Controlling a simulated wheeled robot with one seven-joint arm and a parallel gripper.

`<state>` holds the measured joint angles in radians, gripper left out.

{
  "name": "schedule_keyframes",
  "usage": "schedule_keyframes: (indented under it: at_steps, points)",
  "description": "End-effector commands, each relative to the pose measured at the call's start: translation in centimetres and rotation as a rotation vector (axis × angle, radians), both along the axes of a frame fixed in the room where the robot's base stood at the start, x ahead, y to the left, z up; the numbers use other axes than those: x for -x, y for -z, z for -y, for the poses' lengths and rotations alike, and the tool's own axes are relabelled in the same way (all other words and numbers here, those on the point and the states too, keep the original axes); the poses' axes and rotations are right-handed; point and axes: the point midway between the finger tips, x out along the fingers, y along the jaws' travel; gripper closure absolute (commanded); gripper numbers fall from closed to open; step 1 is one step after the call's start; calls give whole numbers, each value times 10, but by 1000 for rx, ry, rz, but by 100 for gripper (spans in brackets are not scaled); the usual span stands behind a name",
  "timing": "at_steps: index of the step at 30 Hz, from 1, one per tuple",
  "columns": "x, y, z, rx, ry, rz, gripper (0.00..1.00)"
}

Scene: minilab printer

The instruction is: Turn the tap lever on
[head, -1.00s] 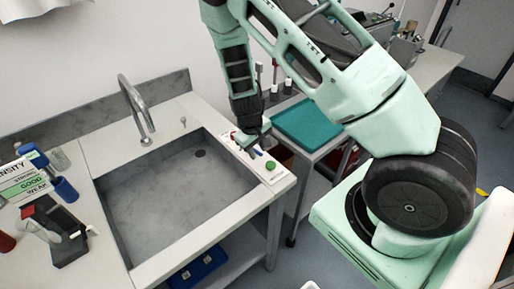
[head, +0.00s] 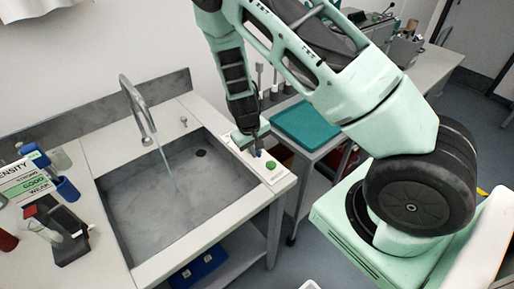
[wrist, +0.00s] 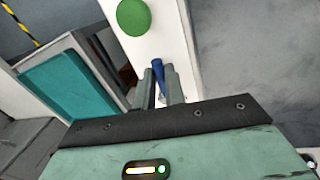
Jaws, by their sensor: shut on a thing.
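The curved metal tap (head: 137,104) stands behind the sink (head: 128,238), and a thin stream of water (head: 167,169) runs from its spout into the basin. A small blue lever (wrist: 158,66) stands on the white counter strip at the sink's right side; a bit of its blue also shows in the head view (head: 258,153). My gripper (wrist: 160,80) is shut on the blue lever, with one finger on each side of it. In the head view my gripper (head: 246,143) is low over the strip and hides part of it.
A round green button (head: 271,165) is on the same strip, close to the lever. A teal-topped side table (head: 308,122) stands to the right. A dark device (head: 66,235) and blue cups (head: 66,188) stand on the left counter.

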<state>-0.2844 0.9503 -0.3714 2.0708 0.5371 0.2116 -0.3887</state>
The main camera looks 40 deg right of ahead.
Motion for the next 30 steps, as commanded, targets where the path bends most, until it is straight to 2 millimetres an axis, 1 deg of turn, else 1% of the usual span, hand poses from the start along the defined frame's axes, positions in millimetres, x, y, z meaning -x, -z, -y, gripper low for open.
schedule_keyframes:
  at_steps: [9,18,24,30]
  points:
    - [-5,-2,-11,0,265,2,100]
    - [-10,-1,-19,0,485,2,100]
    - [-13,-1,-22,-1,579,3,100]
    - [-14,-1,-23,-1,626,3,100]
